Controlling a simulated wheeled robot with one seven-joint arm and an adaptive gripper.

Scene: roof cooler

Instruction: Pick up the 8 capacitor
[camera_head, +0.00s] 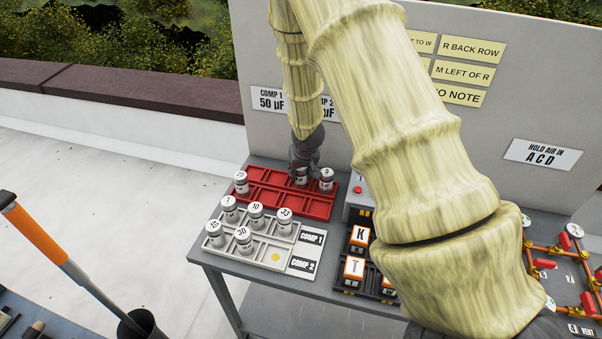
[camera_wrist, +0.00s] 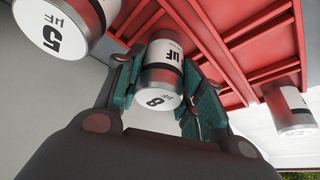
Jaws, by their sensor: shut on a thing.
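The 8 capacitor (camera_wrist: 164,78) is a small silver can with a white label and a white top marked 8. In the wrist view it sits between the green fingers of my gripper (camera_wrist: 160,105), which are shut on it. In the head view my gripper (camera_head: 304,160) is at the red tray (camera_head: 262,199), and the capacitor (camera_head: 301,177) shows just below it, partly hidden. I cannot tell whether its base still touches the tray. A capacitor marked 5 (camera_wrist: 58,30) stands close beside it; in the head view a neighbour (camera_head: 327,180) stands to the right.
Another capacitor (camera_head: 241,183) stands at the red tray's left end. A white tray (camera_head: 268,262) in front holds several capacitors, with COMP 1 and COMP 2 labels. Lettered blocks (camera_head: 354,268) stand right of it. A grey panel (camera_head: 480,130) rises behind the trays.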

